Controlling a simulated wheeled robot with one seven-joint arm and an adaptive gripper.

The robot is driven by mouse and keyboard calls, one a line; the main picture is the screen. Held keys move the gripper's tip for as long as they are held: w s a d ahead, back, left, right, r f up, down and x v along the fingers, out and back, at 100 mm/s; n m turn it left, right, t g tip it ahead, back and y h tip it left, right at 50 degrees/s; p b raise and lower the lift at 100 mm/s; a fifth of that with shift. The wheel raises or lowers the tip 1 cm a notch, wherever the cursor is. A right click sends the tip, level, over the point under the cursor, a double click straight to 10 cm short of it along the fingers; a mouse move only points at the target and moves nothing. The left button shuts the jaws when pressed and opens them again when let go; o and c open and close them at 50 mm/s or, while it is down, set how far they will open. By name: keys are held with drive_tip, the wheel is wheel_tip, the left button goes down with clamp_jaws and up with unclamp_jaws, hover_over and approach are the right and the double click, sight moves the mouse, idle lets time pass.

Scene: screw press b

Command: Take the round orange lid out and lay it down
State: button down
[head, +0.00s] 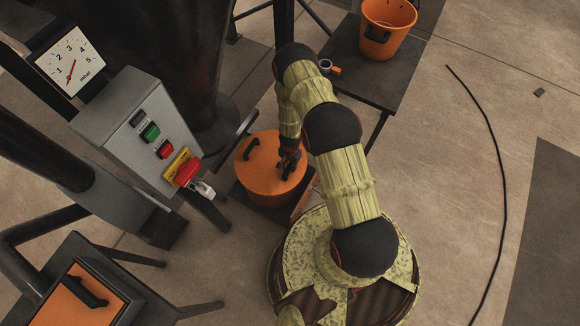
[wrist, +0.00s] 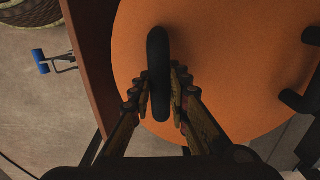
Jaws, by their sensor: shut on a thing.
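The round orange lid (head: 262,172) lies level on top of an orange drum beside the grey control box in the head view. It has two black handles. The left handle (head: 250,149) is free. My gripper (head: 289,160) is over the right side of the lid, shut on the other handle. In the wrist view my gripper (wrist: 161,100) has a finger on each side of this black handle (wrist: 159,60), and the orange lid (wrist: 220,60) fills the area behind it. Whether the lid has any gap beneath it cannot be told.
A grey control box (head: 130,130) with buttons and a red switch (head: 187,171) stands close left. A dark table (head: 365,75) at the back holds an orange bucket (head: 375,42). A square orange lid (head: 75,305) is at lower left. A black cable (head: 500,175) lies on open floor.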

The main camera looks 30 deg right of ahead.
drive_tip(key=shift+r+p, duration=1.15)
drive_tip(key=shift+r, duration=0.25)
drive_tip(key=shift+s+r, duration=0.1)
drive_tip(key=shift+r, duration=0.1)
idle(0.4)
drive_tip(key=shift+s+r+p, duration=0.1)
drive_tip(key=shift+r+p, duration=1.15)
drive_tip(key=shift+p, duration=0.1)
drive_tip(key=shift+d+r, duration=0.15)
drive_tip(key=shift+r, duration=0.15)
drive_tip(key=shift+w, duration=0.2)
drive_tip(key=shift+r, duration=0.1)
drive_tip(key=shift+w+r+p, duration=0.1)
drive_tip(key=shift+r+p, duration=0.15)
drive_tip(key=shift+p, duration=0.15)
